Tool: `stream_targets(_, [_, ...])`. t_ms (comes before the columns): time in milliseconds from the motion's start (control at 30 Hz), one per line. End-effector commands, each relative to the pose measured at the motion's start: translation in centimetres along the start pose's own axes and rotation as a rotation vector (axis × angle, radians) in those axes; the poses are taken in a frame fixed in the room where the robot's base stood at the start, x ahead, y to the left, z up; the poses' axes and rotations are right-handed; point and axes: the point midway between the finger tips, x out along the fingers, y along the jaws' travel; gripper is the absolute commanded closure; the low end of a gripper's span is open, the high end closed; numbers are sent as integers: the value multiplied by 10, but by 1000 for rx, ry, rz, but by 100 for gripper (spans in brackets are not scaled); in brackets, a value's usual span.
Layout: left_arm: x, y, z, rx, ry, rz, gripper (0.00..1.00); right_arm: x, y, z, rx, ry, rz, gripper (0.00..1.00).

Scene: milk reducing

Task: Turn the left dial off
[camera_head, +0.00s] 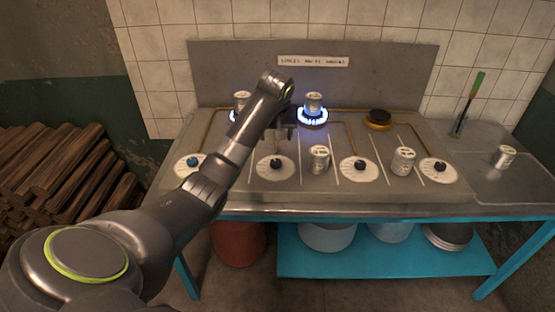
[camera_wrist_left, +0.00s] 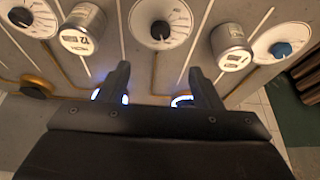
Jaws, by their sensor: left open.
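The left dial (camera_head: 185,168) is a white disc with a blue knob, at the left end of the stove's front. It also shows at the right edge of the wrist view (camera_wrist_left: 272,41). The left burner's blue flame (camera_head: 233,116) shows beside my arm, under a can (camera_head: 242,97). My left gripper (camera_head: 281,134) is over the stove near the second dial (camera_head: 285,172), right of the left dial. In the wrist view its fingers (camera_wrist_left: 160,80) are apart with nothing between them. My arm hides part of the stove. My right gripper is not in view.
The middle burner (camera_head: 312,115) is lit under another can (camera_head: 314,101); the right burner (camera_head: 378,119) is unlit. More cans (camera_head: 319,160) (camera_head: 403,161) stand between the dials. In the wrist view a can (camera_wrist_left: 229,50) stands next to the left dial. Stacked wood (camera_head: 60,180) lies left.

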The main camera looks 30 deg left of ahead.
Motion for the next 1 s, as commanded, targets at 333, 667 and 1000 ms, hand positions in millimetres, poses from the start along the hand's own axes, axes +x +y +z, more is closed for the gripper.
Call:
stream_targets(333, [68, 0, 2, 1, -4, -3, 41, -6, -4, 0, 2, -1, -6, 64])
stream_targets(667, [120, 0, 1, 2, -3, -1, 41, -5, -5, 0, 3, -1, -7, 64])
stream_targets(1000, [154, 0, 1, 2, 0, -1, 41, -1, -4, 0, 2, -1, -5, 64])
